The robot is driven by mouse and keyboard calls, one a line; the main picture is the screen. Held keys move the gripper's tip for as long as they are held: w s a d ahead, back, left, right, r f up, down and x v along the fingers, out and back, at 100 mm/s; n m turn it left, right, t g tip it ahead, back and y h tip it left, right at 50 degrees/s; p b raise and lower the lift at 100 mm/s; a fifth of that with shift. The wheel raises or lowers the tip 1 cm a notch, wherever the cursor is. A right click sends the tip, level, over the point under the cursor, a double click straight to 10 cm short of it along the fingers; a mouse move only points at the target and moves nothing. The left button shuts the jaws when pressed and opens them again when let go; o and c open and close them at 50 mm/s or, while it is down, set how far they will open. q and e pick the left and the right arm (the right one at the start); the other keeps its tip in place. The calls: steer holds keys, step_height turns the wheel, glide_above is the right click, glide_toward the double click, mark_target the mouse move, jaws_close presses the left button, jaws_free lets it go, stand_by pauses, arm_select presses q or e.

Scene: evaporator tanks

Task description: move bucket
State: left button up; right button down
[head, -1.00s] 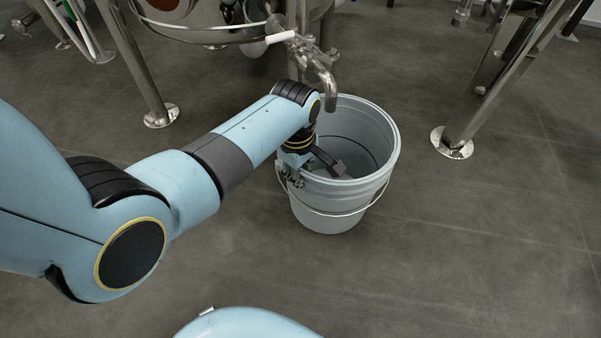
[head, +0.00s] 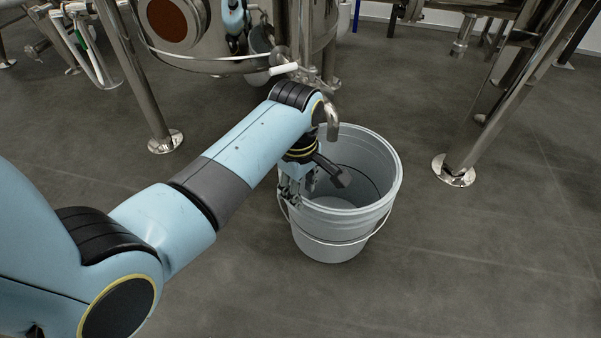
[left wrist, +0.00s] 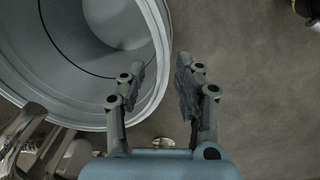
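A light grey bucket (head: 345,225) stands upright on the floor under the tank's tap. It looks empty, and its thin wire handle hangs down around the outside. My left gripper (head: 291,194) is at the bucket's left rim. In the left wrist view its two fingers (left wrist: 160,70) are spread, one on the bucket's inner side and one outside, with the bucket's rim (left wrist: 165,35) showing in the gap. I cannot tell whether either finger touches the rim. The right gripper is not in view.
A shiny steel tank (head: 190,62) with a bent tap (head: 332,120) stands just behind the bucket. Steel legs with round feet stand at left (head: 165,142) and right (head: 453,170). The floor in front and to the right is clear.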

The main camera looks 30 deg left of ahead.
arm_select(q)
step_height(320, 180, up, 6)
steer(key=shift+s+r, duration=0.15)
steer(key=shift+s, duration=0.05)
stand_by(0.4)
